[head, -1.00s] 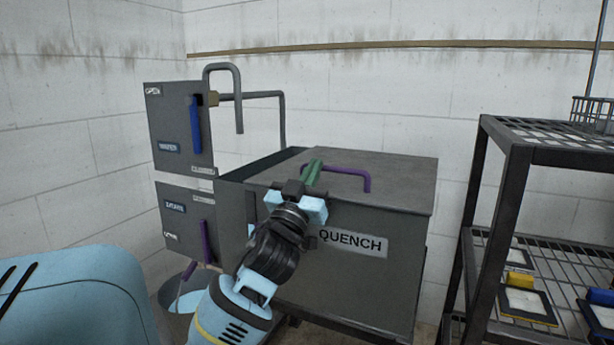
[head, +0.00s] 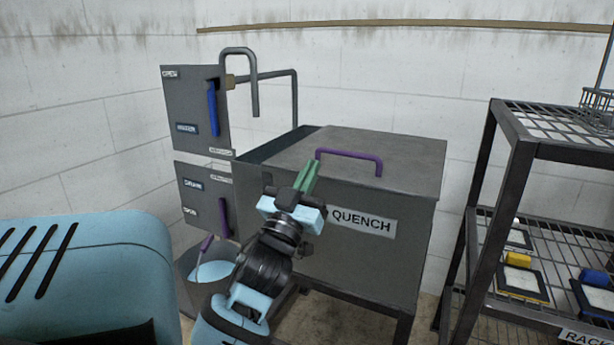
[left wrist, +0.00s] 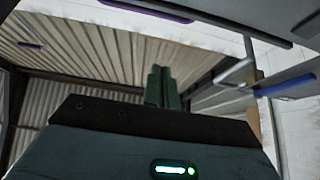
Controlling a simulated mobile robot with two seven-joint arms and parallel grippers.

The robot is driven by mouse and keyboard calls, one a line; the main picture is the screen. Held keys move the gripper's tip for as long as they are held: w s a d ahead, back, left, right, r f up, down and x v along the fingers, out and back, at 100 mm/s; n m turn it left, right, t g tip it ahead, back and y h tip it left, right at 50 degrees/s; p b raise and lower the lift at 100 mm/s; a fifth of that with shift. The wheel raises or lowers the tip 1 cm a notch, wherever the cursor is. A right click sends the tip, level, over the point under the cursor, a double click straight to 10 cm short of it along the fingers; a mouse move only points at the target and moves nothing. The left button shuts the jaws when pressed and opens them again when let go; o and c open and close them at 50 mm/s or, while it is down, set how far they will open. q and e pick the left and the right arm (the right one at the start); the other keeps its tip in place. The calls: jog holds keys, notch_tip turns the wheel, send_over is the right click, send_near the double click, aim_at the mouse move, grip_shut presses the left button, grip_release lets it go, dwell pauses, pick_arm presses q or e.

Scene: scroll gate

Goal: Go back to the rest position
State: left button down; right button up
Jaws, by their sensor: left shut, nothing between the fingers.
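My left gripper (head: 307,178) is in the middle of the head view, with green fingers pressed together and nothing between them. It is in front of the grey quench tank (head: 385,270), left of the QUENCH label (head: 362,221). The tank's lid (head: 400,155) lies on top, with a purple handle (head: 350,154) to the right of the fingertips. The fingers appear apart from that handle. In the left wrist view the shut fingers (left wrist: 162,88) point up toward a corrugated ceiling. My right gripper is not in view.
Left of the tank are a water panel (head: 185,110) with a blue lever (head: 212,107) and a drain panel (head: 197,200) with a purple lever (head: 223,217). A bucket (head: 205,268) stands below. A dark metal rack (head: 507,180) with several small trays stands at the right.

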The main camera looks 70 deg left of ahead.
pick_arm(q)
jog(key=shift+s+d+f, duration=0.2)
jog(key=shift+s+d, duration=0.1)
jog(key=shift+s, duration=0.05)
